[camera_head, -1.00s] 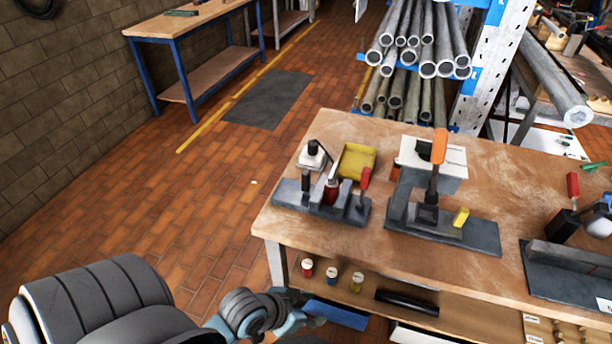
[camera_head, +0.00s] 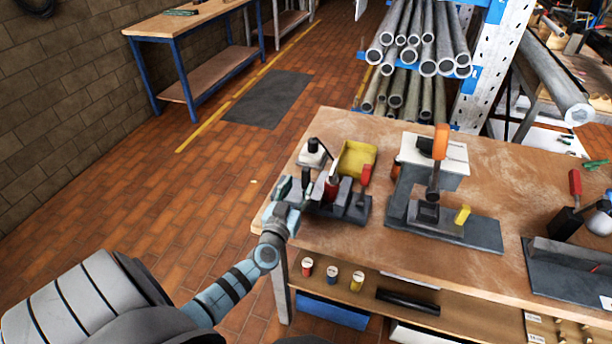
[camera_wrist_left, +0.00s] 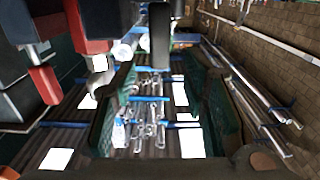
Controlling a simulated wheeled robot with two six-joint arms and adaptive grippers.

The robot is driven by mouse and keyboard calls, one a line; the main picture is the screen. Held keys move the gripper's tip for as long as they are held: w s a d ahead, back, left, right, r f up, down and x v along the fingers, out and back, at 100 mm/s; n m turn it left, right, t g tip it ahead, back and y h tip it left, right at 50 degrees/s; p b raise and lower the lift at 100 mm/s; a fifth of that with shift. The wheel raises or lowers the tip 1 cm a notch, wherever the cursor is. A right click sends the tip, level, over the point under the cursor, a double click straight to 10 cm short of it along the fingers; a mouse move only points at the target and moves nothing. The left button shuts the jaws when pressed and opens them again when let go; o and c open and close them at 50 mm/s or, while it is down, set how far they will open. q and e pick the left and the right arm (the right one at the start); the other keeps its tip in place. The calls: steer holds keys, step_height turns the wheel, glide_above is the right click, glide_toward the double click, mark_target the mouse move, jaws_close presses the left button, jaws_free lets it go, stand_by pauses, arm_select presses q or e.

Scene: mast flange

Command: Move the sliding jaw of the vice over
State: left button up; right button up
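A small vice-like fixture with a dark grey base (camera_head: 352,211), grey blocks and a red handle (camera_head: 366,174) stands at the table's left front corner. I take it to be the vice. A dark upright post at its left end may be the sliding jaw, but I cannot be sure. My left gripper (camera_head: 292,188) is at this left end, partly covering it. In the left wrist view its two green-padded fingers (camera_wrist_left: 165,110) are apart, with nothing held between them. A dark rounded bar (camera_wrist_left: 160,35) shows ahead between the fingers; contact cannot be told. My right gripper is out of view.
A yellow bin (camera_head: 357,158) stands behind the fixture. A press with an orange handle (camera_head: 440,142) is to its right, and another grey device (camera_head: 570,268) is farther right. The table (camera_head: 510,205) is bare between them. A pipe rack (camera_head: 430,65) stands behind.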

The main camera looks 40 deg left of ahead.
mark_target(304, 177)
arm_select(q)
steer(key=x, duration=0.2)
steer(key=b+x, duration=0.1)
steer(key=x, duration=0.3)
steer(key=shift+f+b, duration=0.3)
steer(key=shift+b, duration=0.1)
steer(key=shift+w+a+r, duration=0.1)
steer(key=shift+w+a, duration=0.1)
steer(key=shift+w, duration=0.25)
steer(key=shift+r, duration=0.1)
jaws_close()
